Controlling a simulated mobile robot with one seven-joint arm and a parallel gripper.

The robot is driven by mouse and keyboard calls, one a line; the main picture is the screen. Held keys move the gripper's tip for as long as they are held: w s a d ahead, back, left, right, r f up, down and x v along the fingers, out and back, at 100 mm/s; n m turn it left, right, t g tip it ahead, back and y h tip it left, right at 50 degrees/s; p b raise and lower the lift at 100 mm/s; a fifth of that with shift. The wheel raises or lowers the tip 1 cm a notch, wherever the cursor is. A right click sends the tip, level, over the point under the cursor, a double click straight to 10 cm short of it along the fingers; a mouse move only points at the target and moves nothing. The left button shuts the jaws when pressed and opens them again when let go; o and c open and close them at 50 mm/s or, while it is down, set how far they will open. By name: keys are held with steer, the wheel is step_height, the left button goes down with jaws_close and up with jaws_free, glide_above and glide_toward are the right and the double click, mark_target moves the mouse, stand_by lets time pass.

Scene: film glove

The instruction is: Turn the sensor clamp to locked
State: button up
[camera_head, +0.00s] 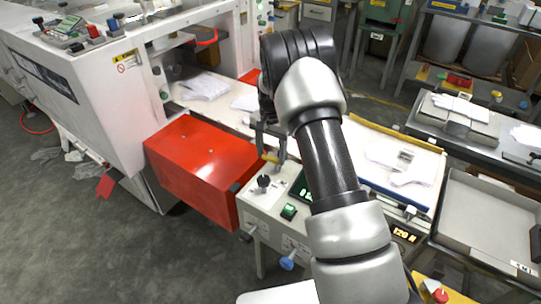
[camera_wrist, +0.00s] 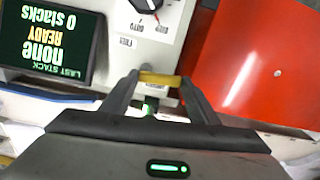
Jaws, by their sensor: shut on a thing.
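My gripper (camera_head: 271,156) reaches down over the cream control panel (camera_head: 258,204), near its back edge. Its fingertips (camera_wrist: 160,80) are shut on the ends of a short yellow bar (camera_wrist: 161,79), which appears to be the handle of the sensor clamp. The bar lies across the gap between the fingers in the wrist view. It also shows as a small yellow piece (camera_head: 270,158) in the head view. A label that seems to read FREE (camera_wrist: 126,41) is printed on the panel near it. The clamp's base is mostly hidden, and I cannot tell its setting.
A black knob (camera_head: 263,181), a green button (camera_head: 289,211) and a screen (camera_wrist: 47,40) reading "none READY 0 stacks" are on the panel. A red box (camera_head: 200,165) stands close on the left.

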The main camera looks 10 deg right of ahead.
steer(key=shift+w+m, duration=0.15)
steer(key=shift+m, duration=0.45)
steer(key=o, duration=0.8)
steer(key=shift+c, duration=0.2)
steer(key=shift+d, duration=0.1)
step_height(320, 180, up, 18)
steer(key=p, duration=0.1)
steer(key=shift+f, duration=0.25)
